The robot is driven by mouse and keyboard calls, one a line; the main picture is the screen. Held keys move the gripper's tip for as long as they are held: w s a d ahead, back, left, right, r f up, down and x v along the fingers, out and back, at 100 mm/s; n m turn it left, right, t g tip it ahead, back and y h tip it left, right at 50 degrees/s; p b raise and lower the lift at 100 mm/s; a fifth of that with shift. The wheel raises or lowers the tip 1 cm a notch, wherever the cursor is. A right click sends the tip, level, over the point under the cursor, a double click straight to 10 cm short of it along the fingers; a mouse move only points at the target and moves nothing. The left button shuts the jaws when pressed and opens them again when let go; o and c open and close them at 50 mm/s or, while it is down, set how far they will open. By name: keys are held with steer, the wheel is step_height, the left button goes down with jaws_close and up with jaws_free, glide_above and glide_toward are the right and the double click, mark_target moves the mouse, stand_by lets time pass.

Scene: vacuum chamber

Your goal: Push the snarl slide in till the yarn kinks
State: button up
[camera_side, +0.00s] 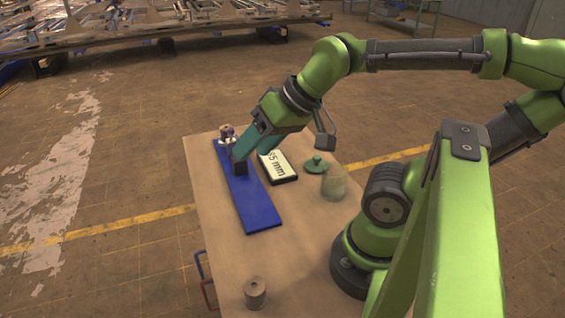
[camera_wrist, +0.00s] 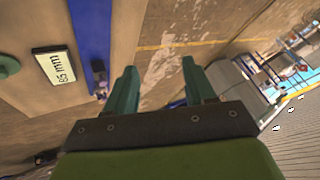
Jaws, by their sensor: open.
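A long blue board (camera_side: 250,205) lies on the table, with a dark block (camera_side: 239,168) on it toward its far end. A small purple and white part (camera_side: 227,138) stands at that far end. I cannot tell which piece is the snarl slide, and no yarn strand is clear. My gripper (camera_side: 243,148) reaches down over the far part of the board, its teal fingers close to the dark block; contact is unclear. In the wrist view the fingers (camera_wrist: 160,68) are apart with nothing between them. The blue board (camera_wrist: 93,30) shows left of them there.
An "85 mm" sign (camera_side: 278,166) lies right of the board. Beside it are a green lid (camera_side: 315,165) and a tan rounded object (camera_side: 334,182). A grey-brown spool (camera_side: 255,293) stands near the table's front. The table (camera_side: 215,225) is bare left of the board.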

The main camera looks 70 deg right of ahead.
steer(key=w+d+n+g+h, duration=0.2)
steer(key=w+d+n+g, duration=0.35)
steer(key=w+d, duration=1.35)
steer(key=shift+m+g, duration=0.75)
steer(key=shift+g, duration=0.1)
steer(key=f, duration=1.1)
steer(key=s+d+f, duration=0.1)
steer(key=f, duration=0.4)
steer(key=shift+s+f, duration=0.1)
steer(key=shift+f, duration=0.15)
steer(key=shift+c, duration=0.3)
jaws_close()
